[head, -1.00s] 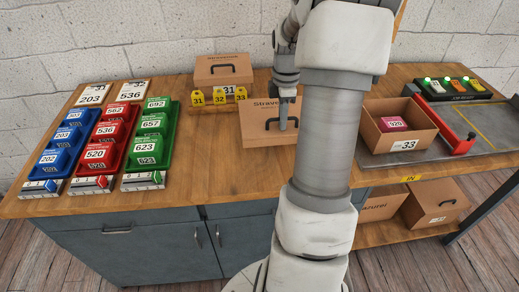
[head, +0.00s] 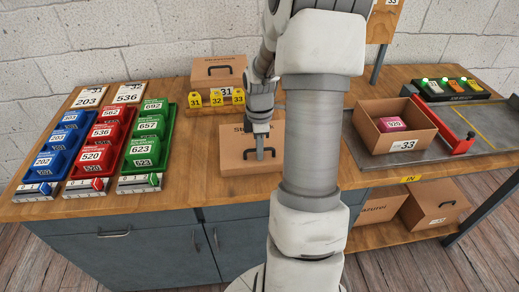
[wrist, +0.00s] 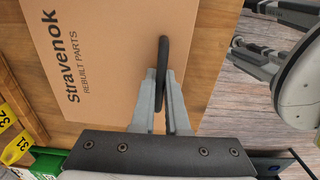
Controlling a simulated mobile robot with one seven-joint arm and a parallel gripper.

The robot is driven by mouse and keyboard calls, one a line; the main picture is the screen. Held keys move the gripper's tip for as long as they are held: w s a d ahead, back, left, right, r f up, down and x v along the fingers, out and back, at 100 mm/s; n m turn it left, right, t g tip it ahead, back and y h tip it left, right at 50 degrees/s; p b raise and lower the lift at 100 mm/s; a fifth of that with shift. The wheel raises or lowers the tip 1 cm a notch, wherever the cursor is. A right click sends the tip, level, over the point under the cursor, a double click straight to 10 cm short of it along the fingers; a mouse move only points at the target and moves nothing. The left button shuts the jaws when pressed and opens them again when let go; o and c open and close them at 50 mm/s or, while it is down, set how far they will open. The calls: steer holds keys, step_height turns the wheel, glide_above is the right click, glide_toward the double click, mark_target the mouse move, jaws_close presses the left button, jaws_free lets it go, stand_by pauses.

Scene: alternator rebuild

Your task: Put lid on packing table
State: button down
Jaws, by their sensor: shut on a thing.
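The lid (head: 237,166) is a flat brown cardboard panel with a black handle. My gripper (head: 260,155) is shut on that handle, from above. In the wrist view the lid (wrist: 110,60) shows "Stravenok Rebuilt Parts" print, and its black handle (wrist: 162,62) stands between the fingertips (wrist: 161,85). The lid is over the middle of the wooden packing table (head: 205,190), near its front edge. I cannot tell whether it touches the top. My arm hides its right part in the head view.
Another brown lid or box (head: 218,70) with a handle stands behind yellow number tags (head: 216,98). Green trays (head: 150,135) stand at left. An open carton (head: 400,140) holding a pink box (head: 393,124) sits on the grey surface at right.

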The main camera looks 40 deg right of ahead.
steer(key=c, duration=0.9)
jaws_free()
step_height(320, 180, up, 12)
steer(key=shift+r+p, duration=0.1)
steer(key=shift+p, duration=0.8)
